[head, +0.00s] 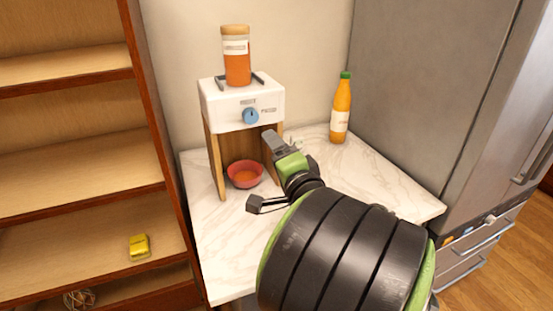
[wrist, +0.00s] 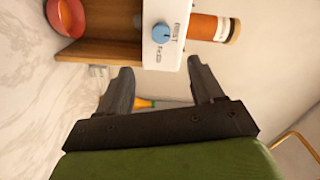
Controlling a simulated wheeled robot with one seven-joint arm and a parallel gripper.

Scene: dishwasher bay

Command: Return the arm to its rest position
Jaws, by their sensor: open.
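My arm reaches over the marble counter in the head view, and its green and black links cover part of the counter. My gripper (head: 262,168) is in front of a white and wooden dispenser (head: 240,100) with a blue knob. In the wrist view my gripper (wrist: 160,75) has its two fingers wide apart. I see nothing held between them. The dispenser's white front and knob show beyond the fingertips in the wrist view (wrist: 166,34).
A red bowl (head: 245,174) sits at the dispenser's base. A jar (head: 237,56) stands on its top. An orange bottle (head: 341,108) stands at the counter's back right, by the grey fridge (head: 420,90). A wooden shelf (head: 70,140) with a yellow item (head: 139,246) is at left.

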